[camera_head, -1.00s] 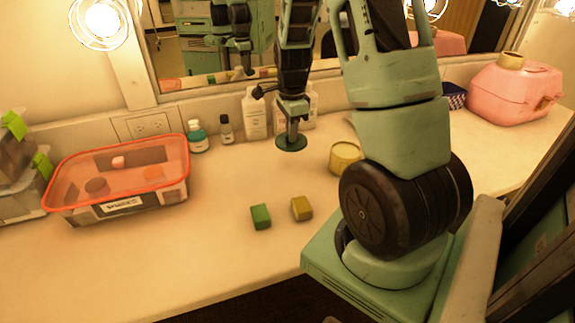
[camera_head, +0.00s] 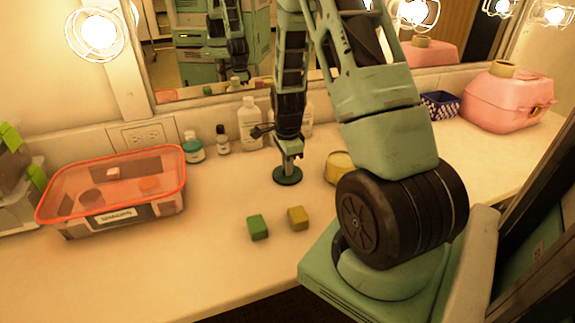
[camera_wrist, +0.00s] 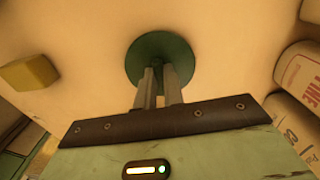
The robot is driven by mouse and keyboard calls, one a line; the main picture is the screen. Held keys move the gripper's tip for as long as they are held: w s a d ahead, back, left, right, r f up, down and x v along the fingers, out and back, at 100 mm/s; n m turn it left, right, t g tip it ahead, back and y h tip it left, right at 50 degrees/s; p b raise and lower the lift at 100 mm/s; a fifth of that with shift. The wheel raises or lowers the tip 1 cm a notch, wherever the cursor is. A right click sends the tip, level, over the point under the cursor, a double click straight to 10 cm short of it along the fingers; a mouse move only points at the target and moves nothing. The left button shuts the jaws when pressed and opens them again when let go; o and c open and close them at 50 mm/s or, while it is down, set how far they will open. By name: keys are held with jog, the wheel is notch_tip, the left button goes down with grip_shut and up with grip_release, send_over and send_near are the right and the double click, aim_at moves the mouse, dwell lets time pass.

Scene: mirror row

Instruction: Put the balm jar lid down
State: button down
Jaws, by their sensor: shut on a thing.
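The balm jar lid (camera_head: 288,177) is a dark green disc. It also shows in the wrist view (camera_wrist: 178,50), with the fingers meeting at its middle. My gripper (camera_head: 289,160) points down and is shut on the lid from above; in the wrist view its two fingers (camera_wrist: 158,82) are close together. The lid is at or just above the counter; I cannot tell whether it touches. A yellow round jar (camera_head: 338,166) stands to the right of the lid, partly behind my arm.
A green block (camera_head: 258,228) and a yellow block (camera_head: 298,218) lie in front of the lid. Bottles (camera_head: 250,124) stand behind. The front-left counter is clear.

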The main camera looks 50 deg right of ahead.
jog(key=c, duration=1.5)
grip_release()
jog(key=shift+r, duration=0.1)
notch_tip(320, 180, up, 12)
jog(key=w+a+r+n, duration=0.2)
jog(key=a+n, duration=0.4)
jog(key=a, duration=0.4)
jog(key=s+a+r+n+y, duration=0.1)
jog(key=s+a+r+n, duration=0.15)
jog(key=a+n, duration=1)
jog(key=s+a+n, duration=0.4)
jog(key=s+a, duration=0.1)
jog(key=a, duration=0.1)
jog(key=s+a+n, duration=0.5)
jog(key=s+a, duration=0.1)
jog(key=s+a+r+n, duration=0.1)
jog(key=s+a+n, duration=0.3)
jog(key=s+a, duration=0.1)
jog(key=shift+s+a+n+p, duration=0.25)
jog(key=shift+s+a+p, duration=0.05)
jog(key=shift+a, duration=0.25)
